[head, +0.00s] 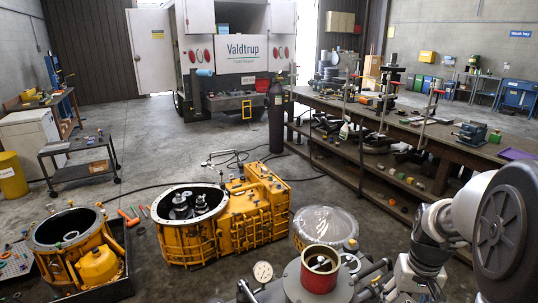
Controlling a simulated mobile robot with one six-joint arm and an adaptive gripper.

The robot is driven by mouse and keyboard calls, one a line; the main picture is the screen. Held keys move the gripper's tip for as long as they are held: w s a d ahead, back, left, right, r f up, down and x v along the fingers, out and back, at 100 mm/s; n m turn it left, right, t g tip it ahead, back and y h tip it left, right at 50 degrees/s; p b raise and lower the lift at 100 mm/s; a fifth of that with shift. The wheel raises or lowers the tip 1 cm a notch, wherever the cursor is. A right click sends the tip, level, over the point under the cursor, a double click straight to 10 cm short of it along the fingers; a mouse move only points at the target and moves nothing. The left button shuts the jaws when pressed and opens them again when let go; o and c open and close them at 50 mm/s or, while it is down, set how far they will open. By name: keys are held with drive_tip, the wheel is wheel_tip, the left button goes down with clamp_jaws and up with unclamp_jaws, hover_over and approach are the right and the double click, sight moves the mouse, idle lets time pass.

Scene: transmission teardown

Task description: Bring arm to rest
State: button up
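My arm comes in from the right edge, with a large round grey joint and a lighter wrist. My gripper (418,287) points down at the bottom right, by the grey machine. Its fingertips are cut off or hard to make out, so I cannot tell whether it is open or holds anything. The yellow transmission housing (245,215) lies on the floor in the middle, with its round end open and metal parts inside. A second yellow bell-shaped housing (70,235) stands in a dark tray (125,270) at the left.
A grey machine with a red-rimmed cylinder (320,270) and a gauge (263,272) fills the bottom middle. A clear-covered round container (325,226) stands behind it. A long workbench (440,140) runs along the right. A cart (80,155) stands left. Floor between cart and bench is mostly open, with hoses.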

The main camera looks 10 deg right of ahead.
drive_tip(key=s+a+r+n+t, duration=0.2)
drive_tip(key=s+a+r, duration=0.2)
drive_tip(key=a+r, duration=0.7)
drive_tip(key=s+a+r+n+t, duration=0.1)
drive_tip(key=s+a+n+t, duration=0.1)
drive_tip(key=s+a, duration=0.8)
drive_tip(key=shift+s+r, duration=0.2)
drive_tip(key=shift+r, duration=0.2)
drive_tip(key=shift+a, duration=0.1)
